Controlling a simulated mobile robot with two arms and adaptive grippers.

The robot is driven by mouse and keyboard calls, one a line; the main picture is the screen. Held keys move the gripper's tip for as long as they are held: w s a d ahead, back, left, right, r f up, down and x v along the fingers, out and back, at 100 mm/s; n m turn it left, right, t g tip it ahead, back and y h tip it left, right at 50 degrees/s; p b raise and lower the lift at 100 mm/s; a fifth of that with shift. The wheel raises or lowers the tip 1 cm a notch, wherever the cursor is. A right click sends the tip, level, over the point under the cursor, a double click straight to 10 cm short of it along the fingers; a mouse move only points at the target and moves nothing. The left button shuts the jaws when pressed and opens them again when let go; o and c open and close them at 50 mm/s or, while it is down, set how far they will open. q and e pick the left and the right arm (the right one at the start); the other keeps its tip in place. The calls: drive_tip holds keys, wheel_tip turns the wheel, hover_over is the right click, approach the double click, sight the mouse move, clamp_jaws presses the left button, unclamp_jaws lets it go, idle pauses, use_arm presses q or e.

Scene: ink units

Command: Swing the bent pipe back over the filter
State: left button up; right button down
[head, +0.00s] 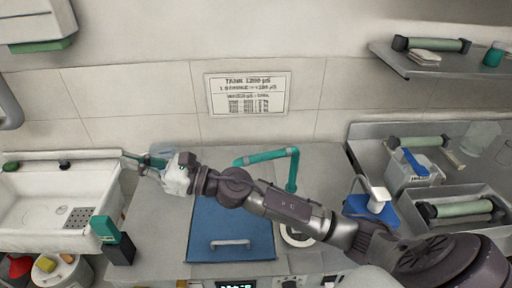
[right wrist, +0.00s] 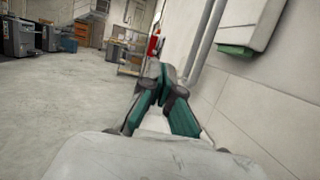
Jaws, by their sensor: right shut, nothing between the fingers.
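The teal bent pipe (head: 268,157) stands at the back of the counter, behind the blue panel. Its bend is at the right, where one leg comes down toward my right forearm. Below that leg, a pale round part (head: 297,238) shows partly behind my arm; I cannot tell whether it is the filter. My right arm crosses in front of the pipe. My right gripper (head: 145,162) is shut and empty above the right rim of the sink, well left of the pipe. In the right wrist view its teal fingers (right wrist: 162,88) meet at the tips. My left gripper is out of view.
A white sink (head: 45,190) is at the left, with a teal and black block (head: 112,240) at its front right. A blue panel with a handle (head: 230,218) lies mid-counter. Trays with rollers (head: 465,210) and a blue-based dispenser (head: 370,203) stand right. A shelf (head: 425,65) hangs above.

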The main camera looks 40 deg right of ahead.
drive_tip(key=w+d+f+n+g+h, duration=0.3)
drive_tip(key=d+f+n+g+h, duration=0.4)
drive_tip(key=n, duration=1.1)
drive_tip(key=w+d+r+n+g+h, duration=0.1)
drive_tip(key=d+h, duration=0.4)
drive_tip(key=d, duration=0.8)
drive_tip(key=w+d+r+n+g+h, duration=0.1)
drive_tip(key=d+n+h, duration=0.2)
drive_tip(key=d, duration=1)
drive_tip(key=h, duration=0.2)
drive_tip(key=shift+r+n+g+h, duration=0.25)
drive_tip(key=shift+n+g+h, duration=0.05)
wheel_tip(320, 180, down, 10)
drive_tip(key=p, duration=0.6)
drive_tip(key=shift+s+p, duration=0.35)
drive_tip(key=shift+p, duration=0.05)
